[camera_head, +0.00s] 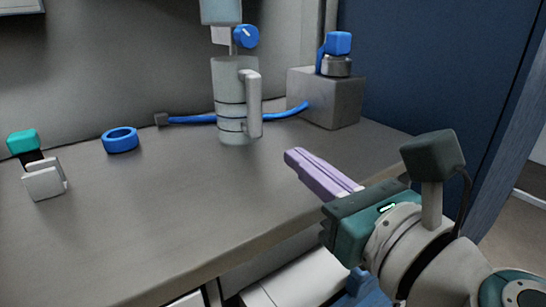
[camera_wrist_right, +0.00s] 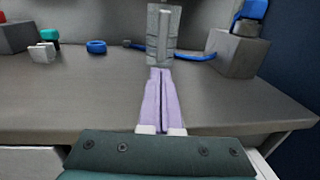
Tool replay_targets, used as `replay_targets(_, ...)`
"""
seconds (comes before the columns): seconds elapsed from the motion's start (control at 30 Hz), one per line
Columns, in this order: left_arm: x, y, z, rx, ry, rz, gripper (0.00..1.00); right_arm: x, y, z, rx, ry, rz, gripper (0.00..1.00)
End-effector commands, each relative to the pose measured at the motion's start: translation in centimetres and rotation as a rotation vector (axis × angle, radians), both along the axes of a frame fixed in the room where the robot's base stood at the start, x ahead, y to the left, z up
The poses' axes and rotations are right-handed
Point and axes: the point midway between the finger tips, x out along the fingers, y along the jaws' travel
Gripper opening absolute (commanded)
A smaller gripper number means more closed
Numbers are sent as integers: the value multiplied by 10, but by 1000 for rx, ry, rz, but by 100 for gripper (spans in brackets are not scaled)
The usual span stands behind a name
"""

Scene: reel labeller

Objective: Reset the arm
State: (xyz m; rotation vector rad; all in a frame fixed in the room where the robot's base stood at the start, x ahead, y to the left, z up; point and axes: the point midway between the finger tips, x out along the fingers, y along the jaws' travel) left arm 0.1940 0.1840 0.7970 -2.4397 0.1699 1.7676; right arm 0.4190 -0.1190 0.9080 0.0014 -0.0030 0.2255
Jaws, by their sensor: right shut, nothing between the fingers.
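My right gripper (camera_head: 292,156) has purple fingers and comes in from the lower right in the head view. Its fingers lie together with nothing between them. It points over the right part of the grey table (camera_head: 180,200), apart from the things on it. In the right wrist view the shut fingers (camera_wrist_right: 158,72) point toward a grey cylindrical device with a handle (camera_wrist_right: 164,35). That device (camera_head: 232,95) stands at the back of the table in the head view. My left gripper is not in view.
A grey box (camera_head: 335,98) with a blue-topped part (camera_head: 338,45) stands at the back right, with a blue cable (camera_head: 195,119) behind the device. A blue ring (camera_head: 121,140) and a white block (camera_head: 44,181) with a teal-topped item (camera_head: 23,142) lie left. The table's front middle is clear.

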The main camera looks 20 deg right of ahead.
Motion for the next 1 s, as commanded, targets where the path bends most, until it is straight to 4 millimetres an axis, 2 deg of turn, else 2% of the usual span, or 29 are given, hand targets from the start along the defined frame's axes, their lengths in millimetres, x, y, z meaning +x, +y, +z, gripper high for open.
replay_targets(0.1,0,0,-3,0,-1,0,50,-19,-4,-3,-2,3,0,0)
replay_targets(0.27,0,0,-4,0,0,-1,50,-32,-7,-1,-5,0,2,0)
replay_targets(0.37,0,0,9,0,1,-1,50,-39,0,15,-97,-17,44,0)
replay_targets(0.47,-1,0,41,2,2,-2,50,-51,21,46,-373,-70,168,0)
replay_targets(0.57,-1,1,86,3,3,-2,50,-76,47,77,-826,-158,374,0)
replay_targets(0.6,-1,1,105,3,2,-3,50,-89,54,85,-1032,-199,474,0)
replay_targets(0.67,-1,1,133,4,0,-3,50,-109,57,92,-1334,-259,633,0)
replay_targets(0.7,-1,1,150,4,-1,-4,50,-123,55,95,-1523,-297,744,0)
replay_targets(0.77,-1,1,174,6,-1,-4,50,-143,43,100,-1784,-349,918,0)
replay_targets(0.83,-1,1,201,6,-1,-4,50,-166,21,108,-2050,-398,1140,0)
replay_targets(0.9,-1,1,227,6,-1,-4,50,-189,-7,122,-2264,-433,1378,0)
replay_targets(1.0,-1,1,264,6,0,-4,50,-221,-54,152,-2471,-461,1759,0)
